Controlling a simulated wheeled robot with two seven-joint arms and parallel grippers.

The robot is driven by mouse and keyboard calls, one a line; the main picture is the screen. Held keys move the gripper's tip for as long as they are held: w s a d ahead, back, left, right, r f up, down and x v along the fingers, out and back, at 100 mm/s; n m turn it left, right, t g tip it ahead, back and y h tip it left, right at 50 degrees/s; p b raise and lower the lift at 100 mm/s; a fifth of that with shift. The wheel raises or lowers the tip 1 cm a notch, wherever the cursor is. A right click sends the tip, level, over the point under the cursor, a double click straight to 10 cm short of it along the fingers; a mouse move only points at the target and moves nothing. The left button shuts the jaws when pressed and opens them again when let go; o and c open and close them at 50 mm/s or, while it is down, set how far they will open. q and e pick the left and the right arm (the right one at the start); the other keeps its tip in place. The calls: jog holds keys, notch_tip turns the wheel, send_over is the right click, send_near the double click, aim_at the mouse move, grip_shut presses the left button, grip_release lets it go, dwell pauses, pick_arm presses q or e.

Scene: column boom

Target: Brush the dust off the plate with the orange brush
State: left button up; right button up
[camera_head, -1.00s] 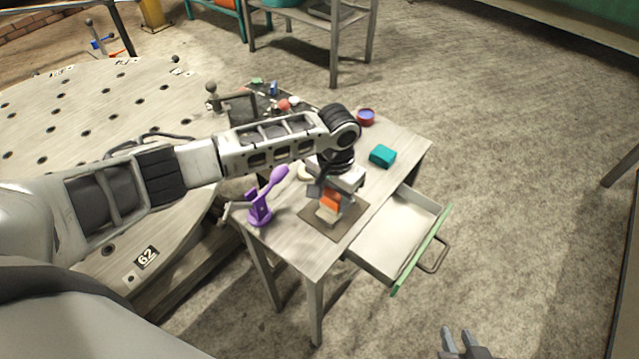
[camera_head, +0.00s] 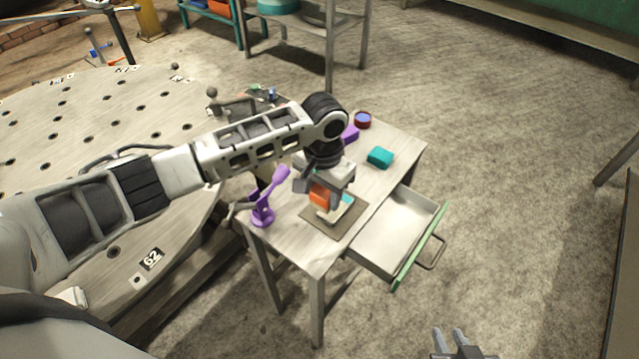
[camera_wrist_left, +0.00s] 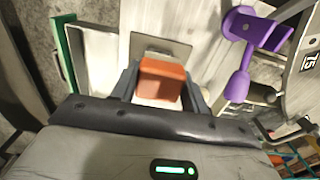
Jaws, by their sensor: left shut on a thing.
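My left gripper (camera_head: 322,192) is shut on the orange brush (camera_head: 319,197), whose orange block also shows between the fingers in the left wrist view (camera_wrist_left: 161,80). The brush's pale lower end is over the plate (camera_head: 318,226), a flat brown-grey square on the small table. I cannot tell whether it touches the plate. Part of the plate shows beyond the brush in the left wrist view (camera_wrist_left: 160,47); gripper and brush hide the rest. A small white and teal patch shows beside the brush; dust cannot be made out clearly. My right gripper (camera_head: 449,338) is open and empty, low in the head view.
The small table (camera_head: 300,247) also holds a purple stand with a spoon-like top (camera_head: 264,211), a teal block (camera_head: 380,157), a purple block (camera_head: 350,133) and a red-blue round container (camera_head: 363,120). An open drawer (camera_head: 397,232) juts out right. A large perforated round table (camera_head: 120,110) stands left.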

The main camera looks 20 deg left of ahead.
pick_arm(q)
jog(key=shift+r, duration=1.2)
